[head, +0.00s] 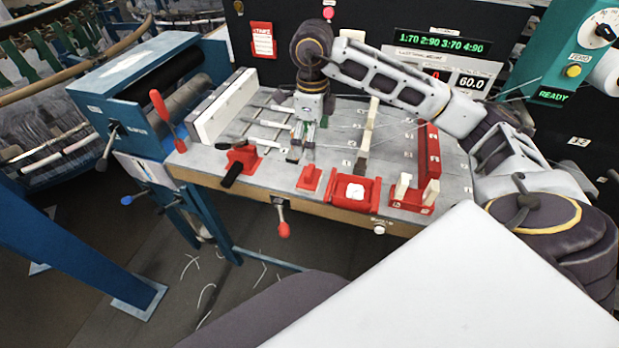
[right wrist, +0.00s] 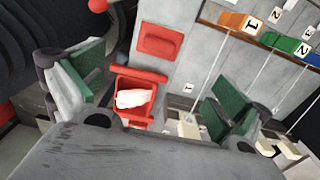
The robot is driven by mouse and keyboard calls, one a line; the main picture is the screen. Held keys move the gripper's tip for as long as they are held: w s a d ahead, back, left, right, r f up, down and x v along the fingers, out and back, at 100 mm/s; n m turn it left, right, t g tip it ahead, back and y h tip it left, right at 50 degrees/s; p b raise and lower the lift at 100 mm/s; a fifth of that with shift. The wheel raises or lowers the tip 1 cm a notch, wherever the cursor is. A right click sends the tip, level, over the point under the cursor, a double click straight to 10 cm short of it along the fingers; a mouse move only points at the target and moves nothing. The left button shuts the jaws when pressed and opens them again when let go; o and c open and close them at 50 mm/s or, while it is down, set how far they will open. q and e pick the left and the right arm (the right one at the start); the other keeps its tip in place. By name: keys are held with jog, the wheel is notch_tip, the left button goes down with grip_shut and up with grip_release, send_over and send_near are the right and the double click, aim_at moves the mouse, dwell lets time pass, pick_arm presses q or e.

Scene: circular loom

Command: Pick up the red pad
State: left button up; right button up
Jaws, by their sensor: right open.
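The red pad (head: 309,178) is a small flat red block on the front part of the grey bench top, left of a red tray. In the right wrist view the red pad (right wrist: 160,40) lies flat beyond the tray, with nothing on it. My right gripper (head: 303,142) points down over the bench, behind the pad in the head view. Its green-lined fingers (right wrist: 155,85) are spread apart and hold nothing. My left gripper is not in view.
The red tray (head: 355,190) holds a white piece; it also shows in the wrist view (right wrist: 128,82). A red holder with cream pegs (head: 415,194) stands to its right. A red clamp with a black handle (head: 241,158) stands left of the pad.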

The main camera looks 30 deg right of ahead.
aim_at(309, 170)
notch_tip(309, 170, down, 8)
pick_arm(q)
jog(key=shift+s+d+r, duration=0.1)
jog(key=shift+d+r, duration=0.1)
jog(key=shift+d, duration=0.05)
pick_arm(e)
jog(key=shift+f, duration=0.1)
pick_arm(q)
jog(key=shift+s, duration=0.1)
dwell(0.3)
pick_arm(e)
jog(key=shift+a+f+p, duration=0.2)
jog(key=shift+f+p, duration=0.3)
jog(key=shift+f, duration=0.35)
notch_tip(309, 170, down, 3)
jog(key=shift+w+a+r+p, duration=0.1)
jog(key=shift+r+p, duration=0.05)
jog(key=shift+p, duration=0.15)
jog(key=shift+f, duration=0.45)
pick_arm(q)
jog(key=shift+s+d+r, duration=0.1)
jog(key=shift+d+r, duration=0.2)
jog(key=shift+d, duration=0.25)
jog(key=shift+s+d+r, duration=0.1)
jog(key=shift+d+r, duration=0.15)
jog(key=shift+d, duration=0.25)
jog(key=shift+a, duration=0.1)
